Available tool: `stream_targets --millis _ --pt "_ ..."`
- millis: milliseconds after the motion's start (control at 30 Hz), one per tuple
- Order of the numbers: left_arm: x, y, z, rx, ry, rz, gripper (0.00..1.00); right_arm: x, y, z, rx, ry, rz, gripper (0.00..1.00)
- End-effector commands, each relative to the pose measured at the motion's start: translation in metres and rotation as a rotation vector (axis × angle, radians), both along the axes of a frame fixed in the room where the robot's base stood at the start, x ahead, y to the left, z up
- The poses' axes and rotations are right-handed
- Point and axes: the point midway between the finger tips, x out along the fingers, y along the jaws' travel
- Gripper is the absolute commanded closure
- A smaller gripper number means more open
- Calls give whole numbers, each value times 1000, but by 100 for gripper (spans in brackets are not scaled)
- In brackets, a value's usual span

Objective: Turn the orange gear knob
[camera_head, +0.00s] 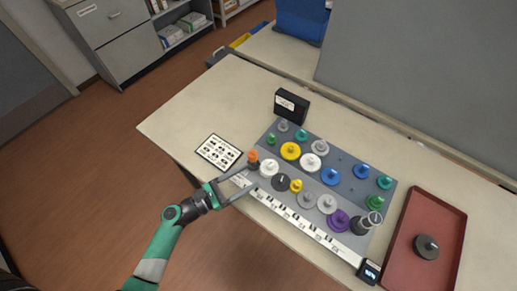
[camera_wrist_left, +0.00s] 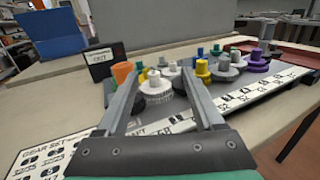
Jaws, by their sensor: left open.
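The orange gear knob (camera_head: 253,156) stands upright at the left end of the grey gear board (camera_head: 345,172). In the left wrist view the orange knob (camera_wrist_left: 121,72) shows just left of my left finger, which partly covers its lower part. My left gripper (camera_head: 248,174) is open and empty at the board's near left edge, close to the orange knob. In the left wrist view a white gear (camera_wrist_left: 156,88) shows between the two fingers, beyond them. I cannot tell whether a finger touches anything. My right gripper is not in view.
Several coloured gears, such as a yellow one (camera_head: 290,151) and a purple one (camera_head: 338,218), crowd the board. A black box (camera_head: 291,106) stands behind it. A printed card (camera_head: 218,152) lies left. A red tray (camera_head: 392,278) with a dark gear (camera_head: 426,247) is at right. The table's back left is clear.

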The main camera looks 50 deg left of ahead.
Motion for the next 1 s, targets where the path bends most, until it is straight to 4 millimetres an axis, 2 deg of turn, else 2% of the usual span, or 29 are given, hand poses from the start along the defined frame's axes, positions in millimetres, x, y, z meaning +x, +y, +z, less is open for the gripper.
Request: stream_targets --millis 33,133,200,367,467,800,1000 --pt "-10 21 0 -9 16 64 31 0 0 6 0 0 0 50" --pt "-18 43 -3 -14 25 131 31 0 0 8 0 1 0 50" --pt "-19 49 -2 -12 25 147 31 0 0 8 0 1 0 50" --pt "-15 49 -3 -11 23 144 31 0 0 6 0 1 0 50" --pt "-2 47 -4 -9 23 141 31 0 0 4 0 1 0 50" --pt "71 40 -3 -8 21 141 31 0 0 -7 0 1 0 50" --pt "95 39 -3 -9 22 144 31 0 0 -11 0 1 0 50"
